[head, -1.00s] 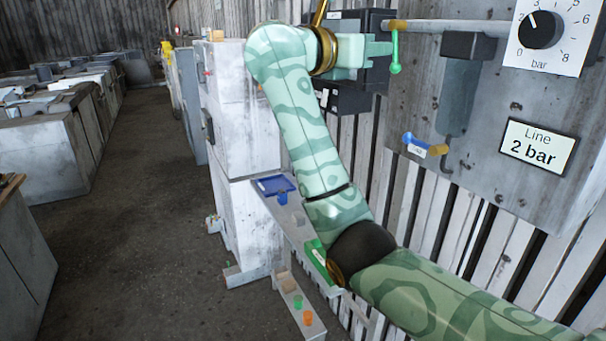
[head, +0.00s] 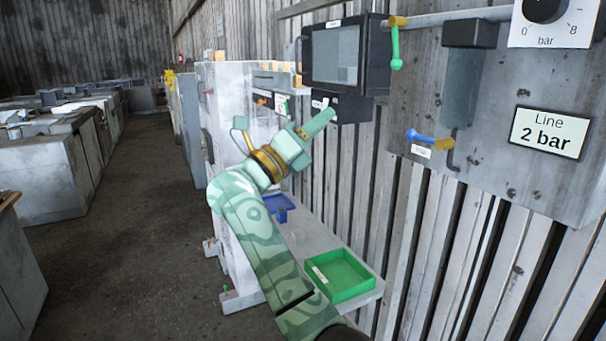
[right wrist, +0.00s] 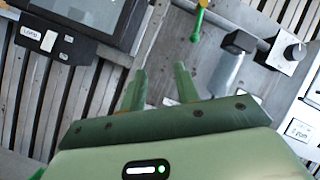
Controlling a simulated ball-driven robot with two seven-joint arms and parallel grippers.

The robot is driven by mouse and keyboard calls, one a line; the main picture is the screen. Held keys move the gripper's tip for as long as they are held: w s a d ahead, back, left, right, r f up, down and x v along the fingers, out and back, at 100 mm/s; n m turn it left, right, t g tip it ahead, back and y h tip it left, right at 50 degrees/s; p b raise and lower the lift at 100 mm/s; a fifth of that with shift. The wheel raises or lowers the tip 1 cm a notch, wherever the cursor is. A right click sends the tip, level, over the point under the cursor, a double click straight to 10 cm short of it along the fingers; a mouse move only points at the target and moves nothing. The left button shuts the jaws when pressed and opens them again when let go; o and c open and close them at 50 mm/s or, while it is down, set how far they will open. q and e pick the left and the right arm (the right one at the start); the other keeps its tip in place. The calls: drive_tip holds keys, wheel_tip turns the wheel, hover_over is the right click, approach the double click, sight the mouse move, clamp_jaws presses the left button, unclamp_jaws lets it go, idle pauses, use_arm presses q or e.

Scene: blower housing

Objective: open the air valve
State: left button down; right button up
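A valve with a green lever (head: 397,48) sits on the grey pipe (head: 460,19); its lever hangs straight down. In the right wrist view the green lever (right wrist: 198,24) shows at the top. A second valve with a blue lever (head: 420,137) is lower on the panel; this lever points sideways to the left. I cannot tell from the labels which is the air valve. My right gripper (head: 315,132) is left of and below the green lever, clear of both levers. In the right wrist view its fingers (right wrist: 160,88) are apart with nothing held. My left gripper is out of view.
A grey panel (head: 490,110) carries a pressure dial (head: 546,10) and a "Line 2 bar" sign (head: 550,133). A dark screen box (head: 345,55) is left of the green lever.

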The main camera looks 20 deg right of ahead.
drive_tip(key=w+a+f+n+t+b, duration=0.1)
drive_tip(key=w+f+n+t, duration=0.2)
drive_tip(key=f+n+t, duration=0.3)
wheel_tip(320, 180, down, 3)
drive_tip(key=shift+a+n+b, duration=0.2)
drive_tip(key=shift+n+b, duration=0.1)
drive_tip(key=shift+n, duration=0.4)
drive_tip(key=shift+w, duration=0.1)
